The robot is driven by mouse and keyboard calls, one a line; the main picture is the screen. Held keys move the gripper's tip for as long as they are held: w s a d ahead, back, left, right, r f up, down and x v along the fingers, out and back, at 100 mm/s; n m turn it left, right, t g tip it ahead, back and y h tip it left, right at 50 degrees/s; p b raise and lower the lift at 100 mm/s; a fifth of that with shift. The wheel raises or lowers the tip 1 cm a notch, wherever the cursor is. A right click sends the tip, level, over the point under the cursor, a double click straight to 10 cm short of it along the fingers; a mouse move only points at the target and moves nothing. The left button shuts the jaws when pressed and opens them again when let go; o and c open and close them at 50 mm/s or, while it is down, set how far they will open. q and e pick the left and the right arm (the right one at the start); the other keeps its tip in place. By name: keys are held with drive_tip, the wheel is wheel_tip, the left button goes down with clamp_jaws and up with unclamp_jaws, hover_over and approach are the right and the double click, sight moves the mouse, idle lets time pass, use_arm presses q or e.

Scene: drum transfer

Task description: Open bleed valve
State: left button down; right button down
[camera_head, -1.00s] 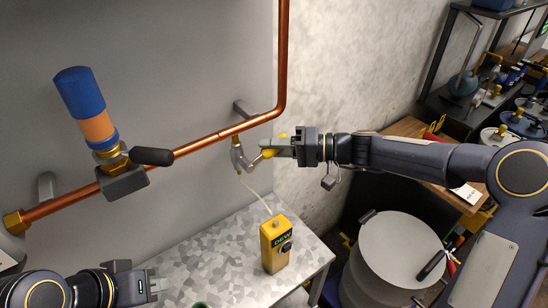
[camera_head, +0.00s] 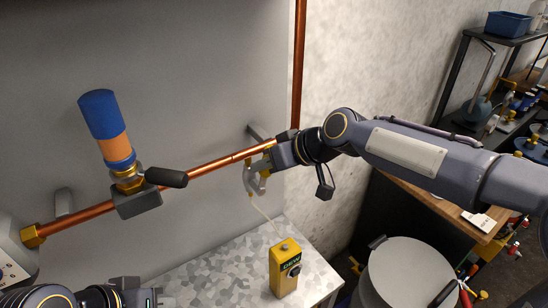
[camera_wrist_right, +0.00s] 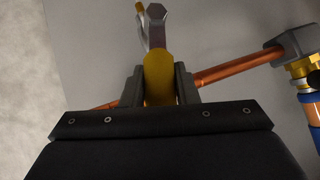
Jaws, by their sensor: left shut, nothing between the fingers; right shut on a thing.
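A valve assembly (camera_head: 137,190) with brass parts, a dark block and a black handle (camera_head: 166,178) sits on the copper pipe at left. The handle points right, along the pipe. A blue and orange cylinder (camera_head: 108,130) rises from it. It also shows at the right edge of the right wrist view (camera_wrist_right: 300,65). My right gripper (camera_head: 272,160) is well to the right of the valve, by the pipe's right end. It is shut on the yellow handle (camera_wrist_right: 158,75) of a grey clamp (camera_head: 250,180). My left gripper (camera_head: 150,298) is shut and empty at bottom left, below the valve.
The copper pipe (camera_head: 210,167) runs along the grey wall and turns up at right. A yellow box (camera_head: 284,268) stands on the speckled table (camera_head: 215,275), with a thin cord rising towards the clamp. A drum (camera_head: 405,280) and a wooden bench stand at right.

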drive_tip(key=shift+s+a+r+n+t+h+p, duration=0.2)
drive_tip(key=shift+s+a+n+t+h+p, duration=0.35)
drive_tip(key=shift+a+h+p, duration=0.3)
drive_tip(key=shift+s+f+n+h, duration=0.1)
drive_tip(key=shift+f+n+h, duration=0.05)
drive_tip(key=shift+n+h, duration=0.15)
drive_tip(key=c, duration=1.1)
unclamp_jaws()
drive_tip(key=shift+a, duration=0.1)
drive_tip(key=shift+c, duration=0.2)
drive_tip(key=b+v, duration=0.1)
drive_tip(key=v, duration=0.7)
drive_tip(key=shift+s+a, duration=0.1)
drive_tip(key=shift+f, duration=0.1)
